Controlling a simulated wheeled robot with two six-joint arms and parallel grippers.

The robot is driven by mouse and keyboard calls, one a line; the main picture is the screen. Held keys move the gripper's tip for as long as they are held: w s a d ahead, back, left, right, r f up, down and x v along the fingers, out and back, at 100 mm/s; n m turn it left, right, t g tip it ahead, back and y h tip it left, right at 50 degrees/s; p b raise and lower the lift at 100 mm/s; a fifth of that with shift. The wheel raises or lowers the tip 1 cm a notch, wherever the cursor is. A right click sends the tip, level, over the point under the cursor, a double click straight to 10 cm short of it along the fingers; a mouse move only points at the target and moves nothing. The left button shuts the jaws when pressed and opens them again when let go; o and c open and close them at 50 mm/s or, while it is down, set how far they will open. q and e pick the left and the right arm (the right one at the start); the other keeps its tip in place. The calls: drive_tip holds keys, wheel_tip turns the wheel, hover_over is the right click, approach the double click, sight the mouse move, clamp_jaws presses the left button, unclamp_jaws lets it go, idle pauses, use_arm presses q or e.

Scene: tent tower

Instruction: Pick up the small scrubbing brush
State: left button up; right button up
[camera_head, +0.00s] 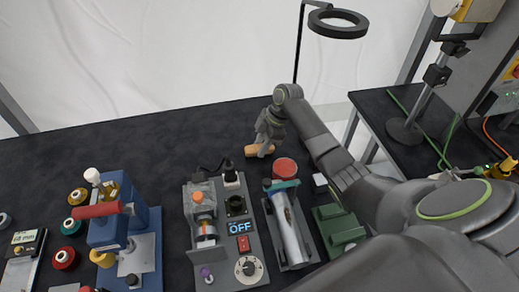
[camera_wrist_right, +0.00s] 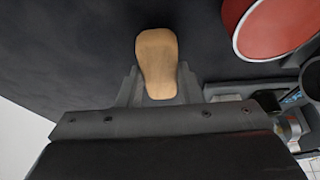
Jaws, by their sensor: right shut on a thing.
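The small scrubbing brush (camera_head: 254,150) shows as a tan, wooden-looking piece at the far middle of the dark table. My right gripper (camera_head: 264,143) reaches down over it from the right and is shut on it. In the right wrist view the rounded tan end of the brush (camera_wrist_right: 157,58) sticks out from between the fingers of the right gripper (camera_wrist_right: 157,92). The bristles are not visible. I cannot tell whether the brush touches the table. My left gripper is not in view.
A red round-topped thing (camera_head: 285,168) stands close to the right of the brush; it also shows in the wrist view (camera_wrist_right: 275,25). Nearer are a grey panel with an OFF display (camera_head: 239,227) and a silver cylinder device (camera_head: 290,228). The table left of the brush is clear.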

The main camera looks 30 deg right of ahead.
drive_tip(key=shift+c, duration=1)
